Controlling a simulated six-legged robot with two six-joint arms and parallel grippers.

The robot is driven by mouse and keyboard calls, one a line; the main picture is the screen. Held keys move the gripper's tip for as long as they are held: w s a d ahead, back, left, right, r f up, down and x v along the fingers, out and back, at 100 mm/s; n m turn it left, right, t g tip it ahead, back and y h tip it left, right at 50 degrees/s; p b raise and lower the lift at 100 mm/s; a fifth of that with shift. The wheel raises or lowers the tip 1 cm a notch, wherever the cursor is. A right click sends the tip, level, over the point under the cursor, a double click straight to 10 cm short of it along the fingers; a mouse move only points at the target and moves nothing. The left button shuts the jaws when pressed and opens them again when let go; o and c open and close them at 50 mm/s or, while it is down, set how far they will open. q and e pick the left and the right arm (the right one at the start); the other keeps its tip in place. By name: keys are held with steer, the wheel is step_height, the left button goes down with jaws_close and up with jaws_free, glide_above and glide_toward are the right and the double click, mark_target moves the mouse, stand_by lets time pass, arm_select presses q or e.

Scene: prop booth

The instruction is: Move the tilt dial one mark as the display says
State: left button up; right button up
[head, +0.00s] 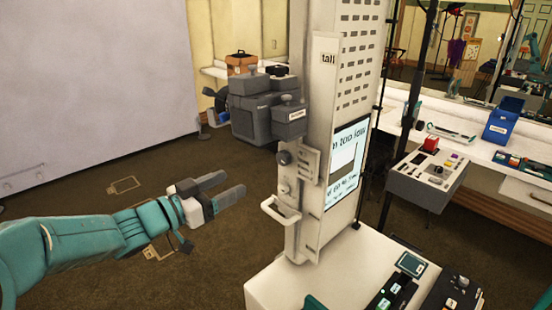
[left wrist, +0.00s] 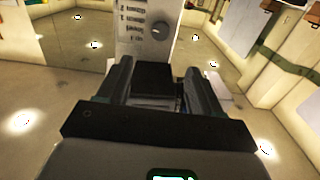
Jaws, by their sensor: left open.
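A dark round dial (head: 284,157) sits on the narrow side of the tall pale column (head: 320,85), beside a small marked plate (head: 308,162). A dark dial (left wrist: 160,30) on a pale panel with several printed lines shows ahead in the left wrist view; I cannot read its setting. The lit display (head: 347,165) on the column is partly legible, with words like "too low" at the top. My left gripper (head: 228,186) is open and empty, left of the column and apart from the dial. Its fingers frame a dark block in the left wrist view (left wrist: 158,85).
A pale handle (head: 282,212) juts out below the dial, and a grey camera-like unit (head: 262,105) juts out above it. A white table (head: 275,285) with small control boxes stands at the column's foot. Open floor lies around my left gripper.

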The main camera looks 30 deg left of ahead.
mark_target(280, 160)
arm_select(q)
steer(key=p+x, duration=0.3)
steer(key=x, duration=1.1)
steer(key=shift+w+f, duration=0.2)
steer(key=shift+w, duration=0.15)
steer(key=shift+w+d, duration=0.25)
steer(key=shift+d, duration=0.05)
steer(key=shift+r, duration=0.1)
steer(key=shift+a, duration=0.15)
